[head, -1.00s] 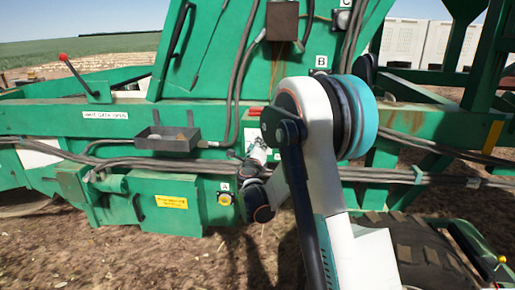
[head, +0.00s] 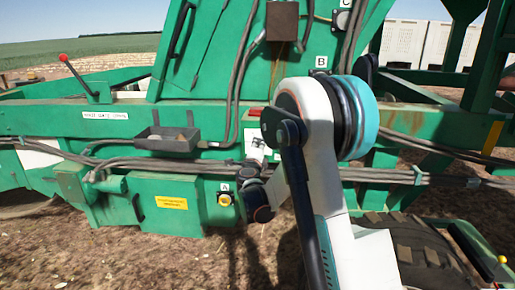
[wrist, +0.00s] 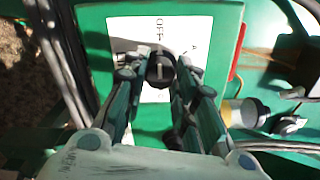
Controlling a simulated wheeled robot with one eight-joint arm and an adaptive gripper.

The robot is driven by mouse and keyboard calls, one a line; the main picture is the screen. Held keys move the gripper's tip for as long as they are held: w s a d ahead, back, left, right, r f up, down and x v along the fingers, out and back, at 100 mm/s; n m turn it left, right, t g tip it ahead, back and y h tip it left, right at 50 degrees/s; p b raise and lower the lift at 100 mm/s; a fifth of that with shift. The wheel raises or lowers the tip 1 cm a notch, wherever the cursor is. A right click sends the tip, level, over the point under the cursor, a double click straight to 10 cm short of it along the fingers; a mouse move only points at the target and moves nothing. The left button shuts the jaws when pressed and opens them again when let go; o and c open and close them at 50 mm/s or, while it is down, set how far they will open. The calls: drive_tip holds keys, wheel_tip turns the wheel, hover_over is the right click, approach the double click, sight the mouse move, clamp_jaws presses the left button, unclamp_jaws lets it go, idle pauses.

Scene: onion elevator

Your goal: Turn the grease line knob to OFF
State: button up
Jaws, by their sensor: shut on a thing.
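The grease line knob (wrist: 160,68) is a small black round knob with a pale line across it. It sits on a white plate (wrist: 118,28) marked OFF, on a green box. In the wrist view the pale line runs roughly up and down the picture, in line with the OFF lettering; which end is the pointer I cannot tell. My gripper (wrist: 161,76) is shut on the knob, with a dark finger on each side. In the head view the white plate (head: 256,143) shows partly, beside my arm; the knob is hidden there.
A yellow-ringed button (head: 225,198) sits below label A, left of my wrist. Grey hoses (head: 160,163) run along the green frame. A grey tray (head: 168,139) hangs at the left. A red-handled lever (head: 64,58) stands further left. A tyre (head: 425,250) is at lower right.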

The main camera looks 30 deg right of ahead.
drive_tip(key=o, duration=1.1)
drive_tip(key=shift+c, duration=0.2)
drive_tip(key=v, duration=1.2)
